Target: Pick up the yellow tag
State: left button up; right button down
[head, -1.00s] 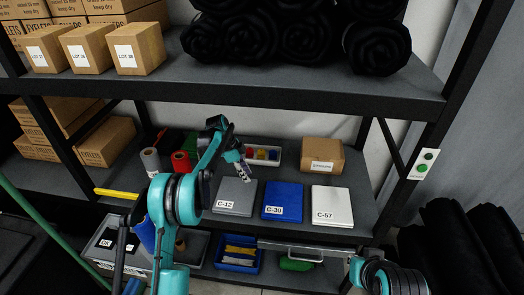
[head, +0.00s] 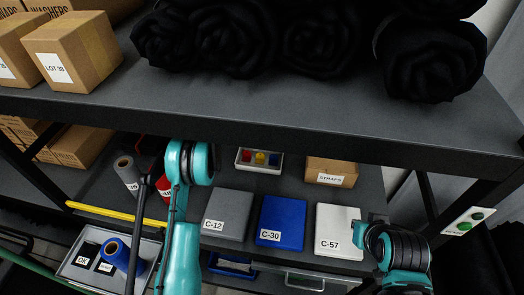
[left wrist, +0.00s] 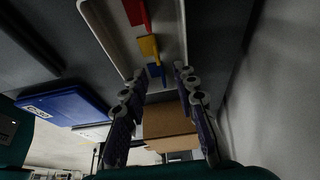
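The yellow tag (left wrist: 148,46) lies in a white tray between a red tag (left wrist: 137,13) and a blue tag (left wrist: 155,71). In the head view the yellow tag (head: 260,158) shows in the tray (head: 258,170) at the back of the lower shelf. My left gripper (left wrist: 160,73) is open in the left wrist view, its fingertips pointing at the tray, with the blue tag seen between them and the yellow tag just beyond. Nothing is held. In the head view the left gripper is hidden. My right arm shows at the lower right, its gripper not visible.
A grey C-12 case (head: 230,207), blue C-30 case (head: 282,218) and white C-57 case (head: 340,222) lie in front of the tray. A cardboard straps box (head: 331,172) stands right of it. The upper shelf (head: 290,115) with black rolls overhangs the space.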

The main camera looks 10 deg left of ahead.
aim_at(260, 153)
pick_arm(q)
jog(key=b+x, duration=0.1)
jog(key=x, duration=0.1)
jog(key=shift+s+d+f, duration=0.1)
jog(key=shift+s+f, duration=0.05)
jog(key=shift+f, duration=0.25)
jog(key=b+x, duration=0.2)
jog(key=x, duration=0.1)
jog(key=shift+f, duration=0.45)
jog(key=shift+d+f, duration=0.15)
jog(key=shift+f, duration=0.15)
grip_shut()
